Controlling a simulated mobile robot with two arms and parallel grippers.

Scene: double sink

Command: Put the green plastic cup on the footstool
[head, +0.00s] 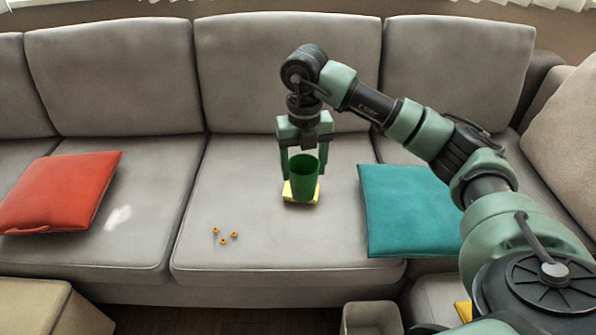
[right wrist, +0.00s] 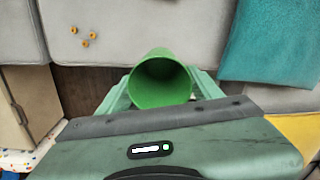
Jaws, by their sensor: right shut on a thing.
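The green plastic cup (head: 304,182) is upright between the two fingers of my right gripper (head: 304,170), in front of the middle seat of the grey sofa. In the right wrist view the cup (right wrist: 160,80) shows its open, empty mouth, with a green finger on each side. My right gripper is shut on it. A flat yellow thing (head: 288,195) shows behind the cup's base; I cannot tell if they touch. A beige block-shaped piece (head: 40,305) at the lower left may be the footstool, but I cannot be sure. My left gripper is not in view.
Several small orange pieces (head: 225,237) lie on the middle seat. A red cushion (head: 62,190) lies at left and a teal cushion (head: 410,205) at right. A small light box (head: 370,318) stands before the sofa. The left seat (head: 140,230) has bare room.

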